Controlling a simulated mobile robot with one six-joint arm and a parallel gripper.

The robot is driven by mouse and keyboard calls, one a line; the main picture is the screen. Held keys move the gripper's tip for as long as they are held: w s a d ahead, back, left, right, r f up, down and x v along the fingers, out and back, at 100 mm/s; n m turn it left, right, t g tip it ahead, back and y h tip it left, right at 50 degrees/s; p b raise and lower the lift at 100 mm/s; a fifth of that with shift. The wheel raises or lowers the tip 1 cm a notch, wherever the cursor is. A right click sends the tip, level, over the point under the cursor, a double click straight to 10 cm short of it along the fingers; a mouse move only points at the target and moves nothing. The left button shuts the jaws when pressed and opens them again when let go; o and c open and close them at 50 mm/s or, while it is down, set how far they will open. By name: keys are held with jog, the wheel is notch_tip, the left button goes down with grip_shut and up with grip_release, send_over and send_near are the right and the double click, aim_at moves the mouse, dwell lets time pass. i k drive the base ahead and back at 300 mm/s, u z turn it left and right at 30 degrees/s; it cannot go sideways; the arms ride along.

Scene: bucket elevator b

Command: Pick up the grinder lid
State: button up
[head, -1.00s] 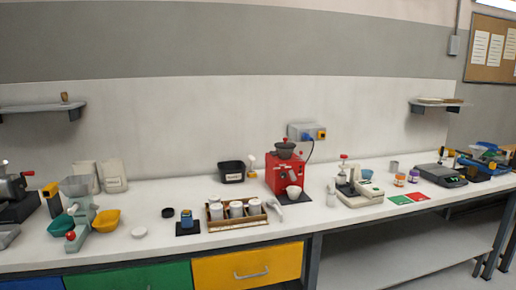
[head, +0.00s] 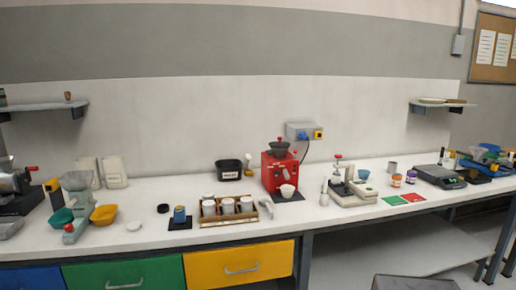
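A red grinder (head: 279,173) stands at the middle of the bench, against the wall side. A dark hopper (head: 279,149) tops it, with a small red knob above. It is too small to tell whether a separate lid closes the hopper. A small black disc (head: 163,208) lies flat on the bench at the left, and a white disc (head: 133,226) lies in front of it. I cannot tell which piece is the grinder lid. A white cup (head: 287,191) sits at the grinder's front. My gripper is not in view.
A wooden tray (head: 231,217) with white canisters and a blue jar (head: 179,215) on a black mat stand left of the grinder. A black bin (head: 229,169) is behind them. A press (head: 345,189) stands to the right. A grey surface (head: 413,282) shows at bottom right.

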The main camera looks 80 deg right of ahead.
aim_at(280, 144)
jog(key=z, duration=0.8)
jog(key=k, duration=0.15)
jog(key=u, duration=2.1)
jog(key=k, duration=2.7)
